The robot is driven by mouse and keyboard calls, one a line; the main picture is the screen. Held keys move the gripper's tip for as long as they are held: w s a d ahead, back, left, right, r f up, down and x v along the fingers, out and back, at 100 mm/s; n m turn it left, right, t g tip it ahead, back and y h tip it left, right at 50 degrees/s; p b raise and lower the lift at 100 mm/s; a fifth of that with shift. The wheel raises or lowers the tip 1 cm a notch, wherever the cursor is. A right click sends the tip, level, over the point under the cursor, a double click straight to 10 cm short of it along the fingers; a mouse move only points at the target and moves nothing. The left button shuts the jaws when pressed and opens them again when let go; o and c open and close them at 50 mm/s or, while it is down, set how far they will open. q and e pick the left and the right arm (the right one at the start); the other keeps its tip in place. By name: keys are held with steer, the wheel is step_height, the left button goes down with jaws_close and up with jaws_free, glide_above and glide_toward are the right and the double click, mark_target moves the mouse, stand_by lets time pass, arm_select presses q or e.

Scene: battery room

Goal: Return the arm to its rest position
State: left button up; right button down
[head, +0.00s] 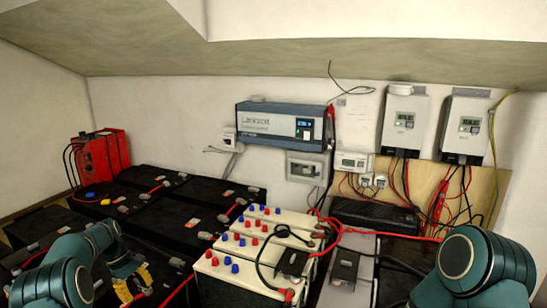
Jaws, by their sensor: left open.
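My left arm (62,272) comes in from the lower left over the black batteries. My left gripper (130,287) shows at its end with yellow parts, open, and I see nothing held in it. It is low in the picture, just left of the cream batteries. My right arm (475,268) shows at the lower right as a teal joint. Its gripper is outside the picture.
Black batteries (168,222) with red cables fill the left. Cream batteries (235,277) with red and blue caps stand in the middle. A red unit (104,152) stands at the back left. A blue-grey inverter (280,122) and white controllers (403,120) hang on the wall.

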arm_select(q)
steer(key=s+d+f+m+t, duration=0.1)
steer(key=s+d+f+m, duration=0.25)
steer(key=d+f, duration=0.4)
steer(key=s+d+f+m, duration=0.2)
steer(key=s+d+f, duration=0.3)
steer(key=d+f, duration=0.3)
steer(key=s+d+r+m+t, duration=0.1)
steer(key=s+d+m, duration=0.1)
steer(key=s+d, duration=0.5)
steer(key=s+d+r+m+t, duration=0.1)
steer(key=s+d+m, duration=0.2)
steer(key=s+d, duration=0.4)
steer(key=s, duration=0.6)
steer(key=shift+d, duration=0.2)
steer(key=shift+a, duration=0.1)
